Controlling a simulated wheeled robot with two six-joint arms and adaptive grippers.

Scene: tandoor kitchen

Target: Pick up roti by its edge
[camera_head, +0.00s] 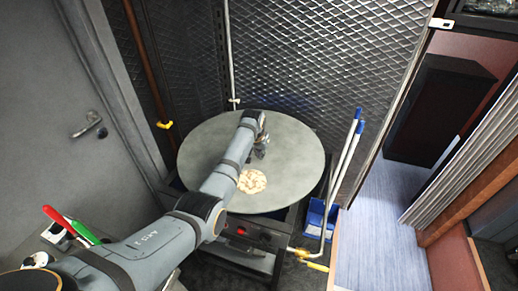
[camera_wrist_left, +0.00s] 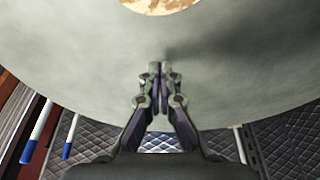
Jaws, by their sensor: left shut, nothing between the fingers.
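The roti (camera_head: 252,181) is a small pale round flatbread with brown patches, lying flat on the round grey griddle (camera_head: 299,160). In the left wrist view the roti (camera_wrist_left: 158,4) shows at the top edge, partly cut off. My left gripper (camera_head: 261,150) is over the griddle, on the far side of the roti and apart from it. In the left wrist view the left gripper (camera_wrist_left: 160,70) has its fingertips together with nothing between them, pointing toward the roti across bare griddle. My right gripper is not in view.
A quilted metal wall (camera_head: 310,60) stands behind the griddle. Blue-topped white poles (camera_head: 345,160) and a blue bin (camera_head: 318,218) stand at its right. A grey door (camera_head: 60,100) is at the left. The griddle's right half is clear.

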